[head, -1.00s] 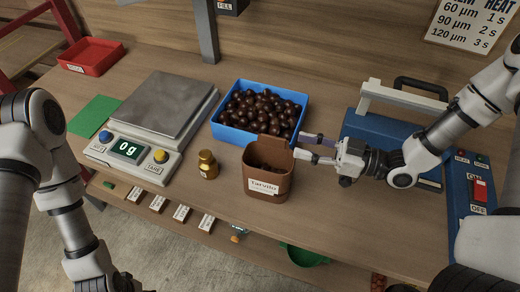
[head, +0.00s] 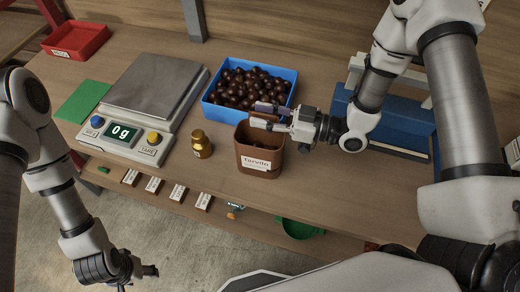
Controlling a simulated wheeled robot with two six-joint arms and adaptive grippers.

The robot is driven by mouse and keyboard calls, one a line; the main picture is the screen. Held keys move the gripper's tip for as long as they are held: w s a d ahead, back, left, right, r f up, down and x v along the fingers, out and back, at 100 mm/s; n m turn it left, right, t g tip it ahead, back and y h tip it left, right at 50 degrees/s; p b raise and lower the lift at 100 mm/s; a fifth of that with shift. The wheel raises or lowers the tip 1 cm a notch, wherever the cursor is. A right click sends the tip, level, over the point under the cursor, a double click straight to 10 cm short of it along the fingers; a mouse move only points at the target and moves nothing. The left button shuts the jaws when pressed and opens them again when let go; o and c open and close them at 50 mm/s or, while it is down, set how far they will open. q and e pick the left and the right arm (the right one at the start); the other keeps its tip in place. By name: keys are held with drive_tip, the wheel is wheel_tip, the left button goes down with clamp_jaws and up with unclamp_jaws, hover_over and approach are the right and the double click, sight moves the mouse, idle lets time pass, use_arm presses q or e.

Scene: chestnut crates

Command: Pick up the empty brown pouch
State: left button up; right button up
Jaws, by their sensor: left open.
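A brown open-topped container (head: 258,162) with a white label stands upright near the table's front edge. Dark brown contents show inside, partly hidden; I cannot make out whether a pouch is among them. No other brown pouch is plain in view. My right gripper (head: 254,114) is at the container's back rim, its two fingers apart and pointing left over the opening. I cannot tell whether they touch the rim. My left gripper (head: 148,273) is open and low at the bottom left, in front of the table and away from the container.
A blue crate (head: 222,114) of chestnuts stands behind the container. A small gold jar (head: 202,146) and a scale (head: 118,136) reading 0g are to its left. A red tray (head: 77,40) and green sheet (head: 83,102) lie farther left. A blue sealing machine (head: 395,122) stands right.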

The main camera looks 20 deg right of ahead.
drive_tip(key=shift+w+d, duration=0.1)
clamp_jaws()
